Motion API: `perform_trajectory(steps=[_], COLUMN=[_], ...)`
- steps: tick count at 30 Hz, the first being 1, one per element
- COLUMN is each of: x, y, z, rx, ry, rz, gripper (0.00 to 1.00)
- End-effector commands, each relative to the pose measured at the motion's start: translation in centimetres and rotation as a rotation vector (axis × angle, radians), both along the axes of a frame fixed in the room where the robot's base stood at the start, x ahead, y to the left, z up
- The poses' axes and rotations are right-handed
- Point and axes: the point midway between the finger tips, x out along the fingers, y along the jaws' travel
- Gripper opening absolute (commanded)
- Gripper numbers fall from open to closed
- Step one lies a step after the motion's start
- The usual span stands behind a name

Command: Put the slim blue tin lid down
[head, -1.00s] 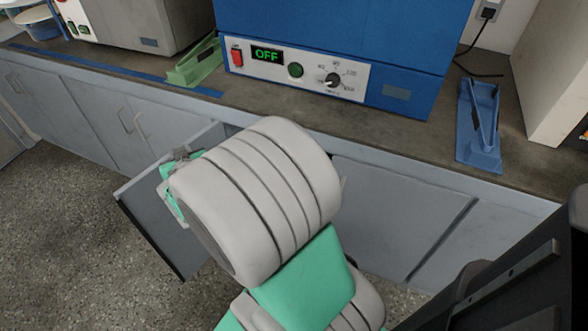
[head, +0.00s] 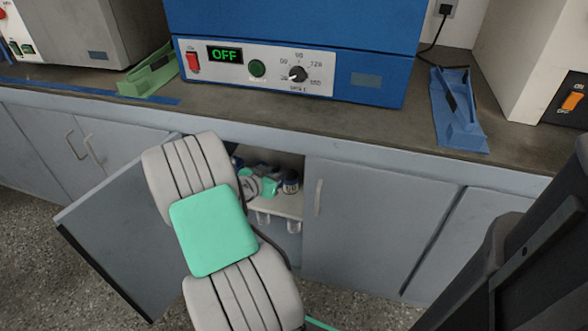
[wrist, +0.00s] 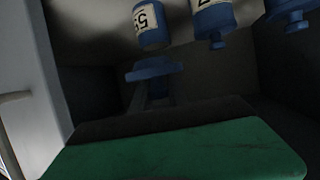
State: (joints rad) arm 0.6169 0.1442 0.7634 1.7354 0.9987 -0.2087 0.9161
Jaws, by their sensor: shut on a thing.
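In the wrist view, my gripper (wrist: 152,92) is shut on a slim blue lid (wrist: 153,71), seen nearly edge-on at the fingertips. A blue tin (wrist: 150,25) with a white numbered label is just beyond the lid; whether they touch I cannot tell. In the head view, my arm reaches into the open cupboard, and the gripper is small and partly hidden there. A labelled tin (head: 290,182) stands on the cupboard shelf (head: 287,207) to its right. The lid cannot be made out clearly in the head view.
Two more blue tins, one labelled (wrist: 212,18) and one at the top right (wrist: 286,12), show in the wrist view. The open cupboard door (head: 120,230) is left of my arm. A closed door (head: 375,225) is on the right. A blue machine (head: 290,70) stands on the worktop (head: 350,125) above.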

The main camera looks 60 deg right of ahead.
Motion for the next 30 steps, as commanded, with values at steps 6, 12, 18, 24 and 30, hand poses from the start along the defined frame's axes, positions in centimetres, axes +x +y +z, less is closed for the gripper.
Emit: perform_trajectory(steps=[6, 12, 18, 24, 30], x=[-1.0, -1.1, -1.1, -1.1, -1.1], y=[-6.8, -9.6, -9.6, -9.6, -9.6], z=[-0.4, -0.4, -3.7, -3.5, -4.1], rx=[-0.001, 0.000, 0.002, 0.000, 0.000], ry=[-0.003, 0.000, 0.002, 0.000, 0.000], rz=[-0.003, 0.003, 0.005, 0.004, 0.004], gripper=[0.00, 0.00, 0.00, 0.00, 0.00])
